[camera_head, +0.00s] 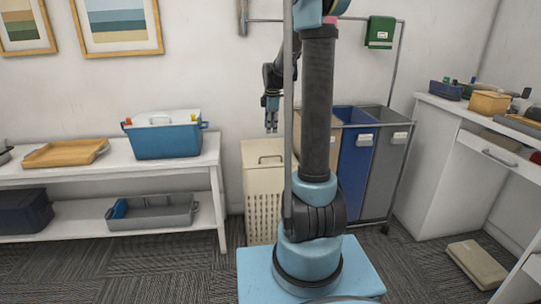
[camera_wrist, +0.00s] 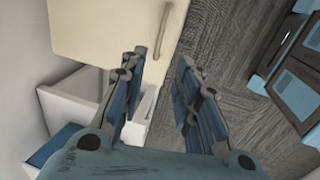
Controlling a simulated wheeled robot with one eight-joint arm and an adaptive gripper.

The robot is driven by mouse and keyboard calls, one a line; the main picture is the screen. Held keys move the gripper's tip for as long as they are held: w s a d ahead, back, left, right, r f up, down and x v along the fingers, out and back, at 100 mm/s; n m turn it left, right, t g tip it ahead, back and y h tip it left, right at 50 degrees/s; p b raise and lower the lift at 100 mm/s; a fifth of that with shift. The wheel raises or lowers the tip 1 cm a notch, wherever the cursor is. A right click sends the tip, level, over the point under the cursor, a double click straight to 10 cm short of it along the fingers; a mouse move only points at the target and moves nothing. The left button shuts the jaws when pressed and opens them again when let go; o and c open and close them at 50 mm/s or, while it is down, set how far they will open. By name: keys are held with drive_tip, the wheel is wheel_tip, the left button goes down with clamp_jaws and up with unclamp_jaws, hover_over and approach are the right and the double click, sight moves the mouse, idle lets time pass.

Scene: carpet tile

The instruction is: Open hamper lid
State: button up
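A cream hamper (camera_head: 263,205) with slotted sides stands against the wall, partly hidden behind my arm. Its lid (camera_head: 257,149) looks shut, with a curved handle (camera_head: 270,157) near the front edge. In the wrist view, the cream lid (camera_wrist: 105,25) fills the top left, and its handle (camera_wrist: 163,30) runs along the lid's right edge. My gripper (camera_head: 271,129) points down above the lid, apart from it. In the wrist view, my gripper (camera_wrist: 160,65) has its fingers spread with nothing between them, and the handle lies beyond the fingertips.
A white shelf unit (camera_head: 222,200) with a blue tub (camera_head: 165,142) stands left of the hamper. A blue bin (camera_head: 358,165) and a grey bin (camera_head: 385,175) in a metal frame stand to the right. Open carpet (camera_head: 170,265) lies in front.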

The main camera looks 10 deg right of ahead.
sight(270, 157)
drive_tip(key=w+f, duration=0.1)
drive_tip(key=f, duration=0.4)
drive_tip(key=w+f, duration=0.1)
drive_tip(key=f, duration=0.4)
drive_tip(key=w+f, duration=0.1)
drive_tip(key=f, duration=0.4)
drive_tip(key=shift+f, duration=0.3)
drive_tip(key=shift+c, duration=0.6)
